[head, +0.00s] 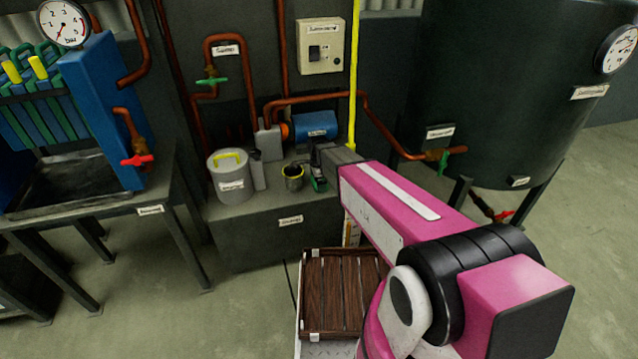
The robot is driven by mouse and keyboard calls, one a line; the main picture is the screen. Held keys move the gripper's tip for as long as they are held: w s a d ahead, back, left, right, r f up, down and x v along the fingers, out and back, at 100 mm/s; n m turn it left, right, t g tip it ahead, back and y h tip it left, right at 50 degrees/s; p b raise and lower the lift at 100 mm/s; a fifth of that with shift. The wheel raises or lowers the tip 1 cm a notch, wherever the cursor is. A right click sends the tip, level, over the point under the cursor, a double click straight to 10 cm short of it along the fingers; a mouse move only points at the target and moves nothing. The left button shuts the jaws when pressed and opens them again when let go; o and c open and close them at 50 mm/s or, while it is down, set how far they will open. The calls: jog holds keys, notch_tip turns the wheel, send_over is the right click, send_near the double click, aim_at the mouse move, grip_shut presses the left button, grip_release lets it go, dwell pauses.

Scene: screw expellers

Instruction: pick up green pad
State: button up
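My pink arm reaches from the lower right to the grey bench (262,236), and my dark gripper (318,174) is over the bench's right end. A small green piece (319,185), which may be the green pad, shows right at the fingertips. It is small and partly hidden by the gripper. I cannot tell whether the fingers are closed on it or only beside it.
A small dark pot with a yellow rim (292,177) stands just left of my gripper. A grey lidded can (231,180), a pale bottle (258,172) and a blue motor (316,125) are also on the bench. A yellow vertical pipe (353,75) rises close behind my gripper.

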notch_tip(320, 180, up, 10)
dwell(0.6)
jog(key=shift+o, duration=0.6)
jog(key=shift+c, duration=0.2)
